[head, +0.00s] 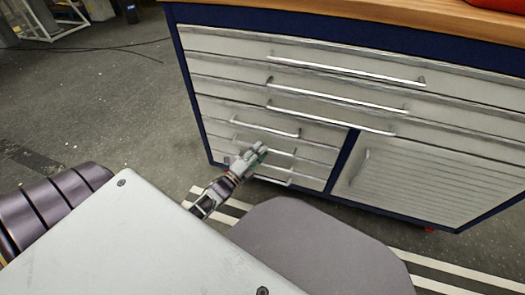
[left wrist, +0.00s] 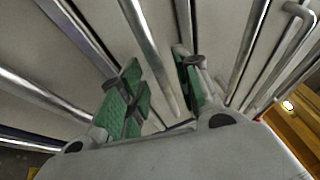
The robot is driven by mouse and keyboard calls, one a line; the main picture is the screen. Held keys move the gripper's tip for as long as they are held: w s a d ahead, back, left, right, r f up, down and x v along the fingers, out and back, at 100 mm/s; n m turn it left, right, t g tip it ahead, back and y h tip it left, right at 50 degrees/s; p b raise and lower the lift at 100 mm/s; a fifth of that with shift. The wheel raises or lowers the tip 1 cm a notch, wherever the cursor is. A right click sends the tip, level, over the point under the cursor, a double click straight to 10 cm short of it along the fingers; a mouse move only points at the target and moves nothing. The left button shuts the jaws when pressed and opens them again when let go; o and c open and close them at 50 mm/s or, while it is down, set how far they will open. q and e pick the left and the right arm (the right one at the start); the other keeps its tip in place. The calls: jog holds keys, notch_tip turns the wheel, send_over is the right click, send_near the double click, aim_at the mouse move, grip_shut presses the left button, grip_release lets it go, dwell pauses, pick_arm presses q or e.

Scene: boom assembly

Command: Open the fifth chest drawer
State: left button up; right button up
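The tool chest has a dark blue frame (head: 185,80) and grey drawer fronts. Wide drawers with long bar handles are at the top, and narrower drawers are stacked at lower left. Counting from the top, the fifth drawer's handle (head: 285,152) is partly hidden behind my left gripper (head: 256,153). In the left wrist view my left gripper (left wrist: 160,95) has its green-padded fingers apart. A silver bar handle (left wrist: 150,55) runs into the gap between them; I cannot tell whether it touches a pad. All drawers look closed. My right gripper is not in view.
Another narrow-drawer handle (head: 265,128) lies just above my gripper, and a lower handle (head: 272,181) just below. A cabinet door (head: 425,185) with an upright handle is to the right. A wooden top (head: 350,15) covers the chest. The floor at left is mostly clear.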

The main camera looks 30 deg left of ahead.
pick_arm(q)
jog(key=shift+x, duration=1)
jog(key=shift+c, duration=0.5)
grip_shut()
